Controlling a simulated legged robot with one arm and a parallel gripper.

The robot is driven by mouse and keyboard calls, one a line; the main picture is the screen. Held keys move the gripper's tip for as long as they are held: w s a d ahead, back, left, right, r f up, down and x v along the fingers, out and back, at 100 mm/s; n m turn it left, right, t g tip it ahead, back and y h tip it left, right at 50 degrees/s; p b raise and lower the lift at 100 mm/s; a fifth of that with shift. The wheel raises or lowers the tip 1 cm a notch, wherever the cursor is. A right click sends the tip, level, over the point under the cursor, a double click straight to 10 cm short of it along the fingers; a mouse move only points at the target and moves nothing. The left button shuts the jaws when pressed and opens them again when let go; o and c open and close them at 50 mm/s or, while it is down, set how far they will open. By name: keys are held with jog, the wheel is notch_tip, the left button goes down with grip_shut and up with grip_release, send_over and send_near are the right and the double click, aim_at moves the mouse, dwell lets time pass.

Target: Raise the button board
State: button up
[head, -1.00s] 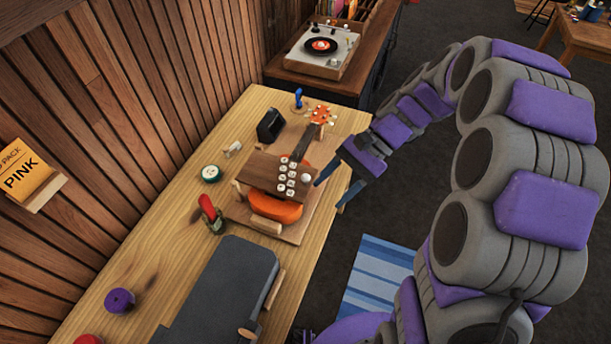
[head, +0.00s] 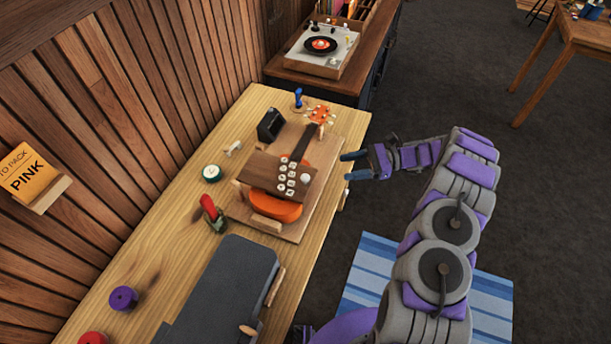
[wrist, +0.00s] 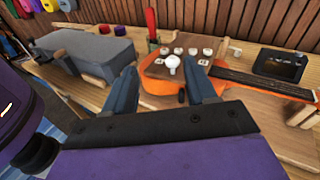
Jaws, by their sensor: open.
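The button board (head: 265,178) is a brown wooden panel with rows of white buttons and one larger white knob (head: 305,178) at its right edge. It lies over the body of an orange ukulele (head: 272,209) on a wooden base on the workbench. My gripper (head: 348,166) is open and empty, to the right of the board beyond the bench edge, with its fingers pointing left toward it. In the wrist view the board (wrist: 158,68) and its knob (wrist: 172,63) show between and beyond my two fingertips (wrist: 165,80), apart from them.
A dark grey case (head: 225,290) lies at the near end of the bench. A red-handled clamp (head: 211,212), a green-rimmed round tin (head: 211,172) and a small black device (head: 270,124) stand near the board. A record player (head: 321,47) is behind.

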jog(key=d+f+m+t+y, duration=0.1)
jog(key=d+f+m+t, duration=0.1)
jog(key=d+f, duration=0.35)
send_near(305, 178)
jog(key=a, duration=0.3)
jog(key=a+f, duration=0.1)
jog(key=a, duration=0.6)
jog(key=shift+w+f, duration=0.2)
jog(key=shift+w, duration=0.1)
jog(key=shift+m, duration=0.3)
grip_shut()
